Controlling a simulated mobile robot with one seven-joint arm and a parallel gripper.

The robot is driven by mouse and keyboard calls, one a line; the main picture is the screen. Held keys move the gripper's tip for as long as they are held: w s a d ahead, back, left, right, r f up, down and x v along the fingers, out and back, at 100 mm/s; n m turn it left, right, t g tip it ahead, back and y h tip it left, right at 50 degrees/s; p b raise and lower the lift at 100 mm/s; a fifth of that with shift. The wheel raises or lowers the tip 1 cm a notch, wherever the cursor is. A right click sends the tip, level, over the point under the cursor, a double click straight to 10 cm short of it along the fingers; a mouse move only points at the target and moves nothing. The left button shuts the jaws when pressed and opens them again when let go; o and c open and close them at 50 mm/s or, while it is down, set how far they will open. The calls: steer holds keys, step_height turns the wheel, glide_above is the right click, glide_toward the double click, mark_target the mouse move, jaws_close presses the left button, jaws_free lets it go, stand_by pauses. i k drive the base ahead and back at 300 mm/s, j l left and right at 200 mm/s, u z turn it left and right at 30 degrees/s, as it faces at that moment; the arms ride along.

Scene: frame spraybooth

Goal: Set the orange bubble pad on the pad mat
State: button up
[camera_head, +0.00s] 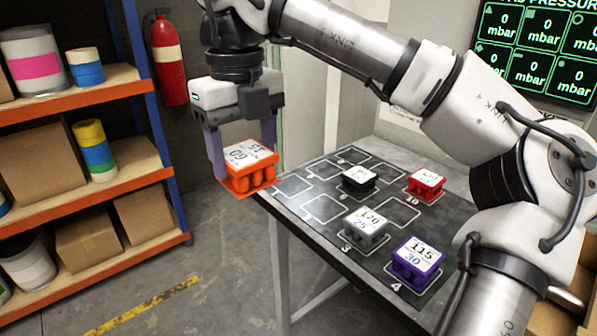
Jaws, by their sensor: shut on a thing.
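My gripper (240,160) points down and is shut on the orange bubble pad (250,178). The pad has a white top label with dark numbers, and one of my purple fingers shows on either side of it. The pad is at the left end of the dark table, in front of or over its edge; I cannot tell its height above it. The dark mat surface (325,262) on the table has white outlined places, several of them empty. Which part is the pad mat is not marked clearly in this view.
On the table stand a black pad (359,181), a red pad (425,185), a grey pad (366,229) and a purple pad (415,263). An orange shelf (90,98) with boxes and tape rolls is at left. A fire extinguisher (168,62) hangs behind. My arm spans the upper right.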

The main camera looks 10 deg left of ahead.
mark_target(292, 185)
steer(key=i, duration=0.9)
